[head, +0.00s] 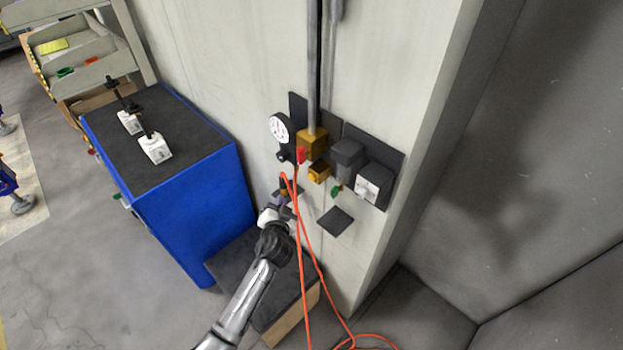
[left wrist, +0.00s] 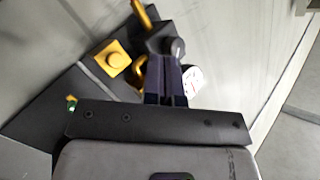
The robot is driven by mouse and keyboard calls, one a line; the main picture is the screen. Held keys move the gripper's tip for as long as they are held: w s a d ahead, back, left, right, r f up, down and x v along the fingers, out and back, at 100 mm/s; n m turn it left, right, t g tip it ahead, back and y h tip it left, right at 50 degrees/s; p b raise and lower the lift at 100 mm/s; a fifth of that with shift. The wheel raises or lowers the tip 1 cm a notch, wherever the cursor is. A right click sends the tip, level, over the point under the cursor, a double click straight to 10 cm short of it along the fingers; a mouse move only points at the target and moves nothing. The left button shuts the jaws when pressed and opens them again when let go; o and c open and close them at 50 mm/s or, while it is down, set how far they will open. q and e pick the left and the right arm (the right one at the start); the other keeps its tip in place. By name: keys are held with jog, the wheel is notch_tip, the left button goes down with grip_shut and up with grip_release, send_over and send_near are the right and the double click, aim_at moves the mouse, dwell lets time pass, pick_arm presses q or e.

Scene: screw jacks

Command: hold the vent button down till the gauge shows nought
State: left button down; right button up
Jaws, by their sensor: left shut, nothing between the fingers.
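The round white gauge (head: 279,127) is on the wall at the upper left of the fittings; its needle is too small to read. It shows partly behind my fingers in the left wrist view (left wrist: 194,80). A dark block with a round grey button (left wrist: 173,47) lies straight ahead of my fingertips there; I take it for the vent button. Below the gauge in the head view is a small dark fitting (head: 284,155). My left gripper (head: 287,188) is shut and empty, just below the fittings; its fingers also show in the left wrist view (left wrist: 172,84). I cannot tell whether they touch the block. My right gripper is not in view.
An orange hose (head: 303,250) hangs from the red connector (head: 301,155), close by my left gripper. Brass blocks (head: 312,142), a dark filter (head: 347,155) and a white switch box (head: 373,184) are to the right. A blue cabinet (head: 185,220) stands left.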

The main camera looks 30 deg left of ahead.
aim_at(312, 178)
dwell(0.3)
pick_arm(q)
jog(key=w+d+b, duration=0.1)
jog(key=w+b, duration=0.3)
jog(key=w, duration=0.4)
jog(key=shift+w+d, duration=0.3)
jog(key=shift+w, duration=0.05)
dwell(0.7)
dwell(0.8)
dwell(0.5)
